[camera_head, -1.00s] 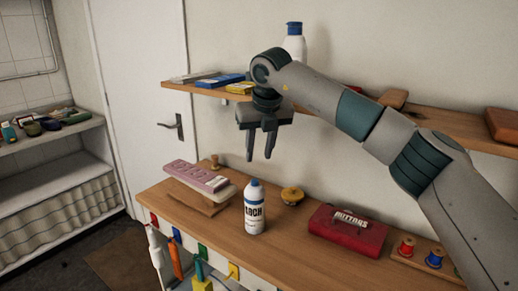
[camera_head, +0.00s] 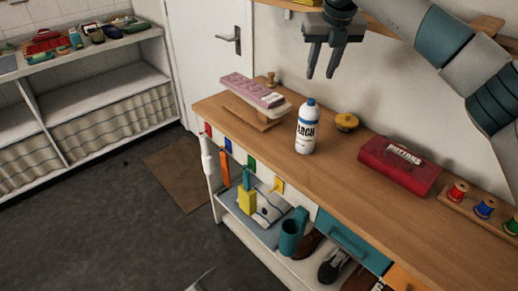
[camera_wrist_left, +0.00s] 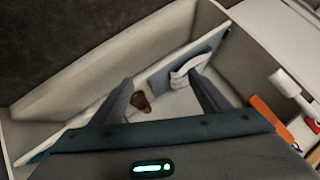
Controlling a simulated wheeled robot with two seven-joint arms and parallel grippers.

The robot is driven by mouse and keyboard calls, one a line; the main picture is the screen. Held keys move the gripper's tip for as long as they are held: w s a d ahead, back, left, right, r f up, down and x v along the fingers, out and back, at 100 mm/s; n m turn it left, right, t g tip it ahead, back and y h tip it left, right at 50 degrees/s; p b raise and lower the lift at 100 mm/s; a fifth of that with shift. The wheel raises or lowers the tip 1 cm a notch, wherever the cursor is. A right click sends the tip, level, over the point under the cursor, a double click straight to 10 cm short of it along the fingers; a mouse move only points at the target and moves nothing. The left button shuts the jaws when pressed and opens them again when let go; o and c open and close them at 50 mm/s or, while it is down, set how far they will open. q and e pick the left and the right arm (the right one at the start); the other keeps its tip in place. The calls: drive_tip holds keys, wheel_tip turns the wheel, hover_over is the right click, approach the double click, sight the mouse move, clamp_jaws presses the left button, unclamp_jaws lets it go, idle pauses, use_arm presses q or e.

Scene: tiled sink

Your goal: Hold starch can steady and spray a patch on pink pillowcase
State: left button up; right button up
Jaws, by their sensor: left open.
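The starch can (camera_head: 306,132), a white bottle with a blue cap and dark lettering, stands upright on the wooden counter in the head view. The pink pillowcase (camera_head: 253,89) lies folded on a small padded board left of and behind the can. My right gripper (camera_head: 323,74) is above and behind the can in the picture, fingers pointing down, apart and empty. My left gripper (camera_wrist_left: 160,79) shows only in the left wrist view, its fingers spread with nothing held between them. Neither the can nor the pillowcase is identifiable in that view.
A red buttons box (camera_head: 400,165), thread spools (camera_head: 457,192) and a yellow round item (camera_head: 346,121) stand on the counter (camera_head: 335,190). Below, a shelf holds a teal mug (camera_head: 290,236) and shoes. In the left wrist view, light panels (camera_wrist_left: 88,75) surround the left fingers.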

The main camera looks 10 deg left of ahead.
sight(308, 132)
use_arm(q)
drive_tip(key=w+r+m+t+h, duration=0.2)
drive_tip(key=w+r+m, duration=0.3)
drive_tip(key=w+r, duration=0.45)
drive_tip(key=w+r+m+t+h, duration=0.15)
drive_tip(key=w+r+m, duration=0.35)
drive_tip(key=r, duration=0.8)
drive_tip(key=w+r+m+t+h, duration=0.2)
drive_tip(key=w+r+m, duration=0.2)
drive_tip(key=w+r, duration=0.65)
wheel_tip(308, 132, up, 17)
drive_tip(key=w+d+m+h, duration=0.15)
drive_tip(key=m+h, duration=0.25)
drive_tip(key=m, duration=0.4)
drive_tip(key=s+d+m+g+h, duration=0.2)
drive_tip(key=s+d+m+g, duration=0.2)
drive_tip(key=d+m, duration=0.5)
drive_tip(key=m, duration=0.5)
drive_tip(key=shift+s+f+m, duration=0.3)
drive_tip(key=shift+m, duration=0.1)
drive_tip(key=shift+g+h, duration=0.25)
drive_tip(key=x, duration=1.7)
drive_tip(key=shift+w+d, duration=0.15)
drive_tip(key=shift+c, duration=0.3)
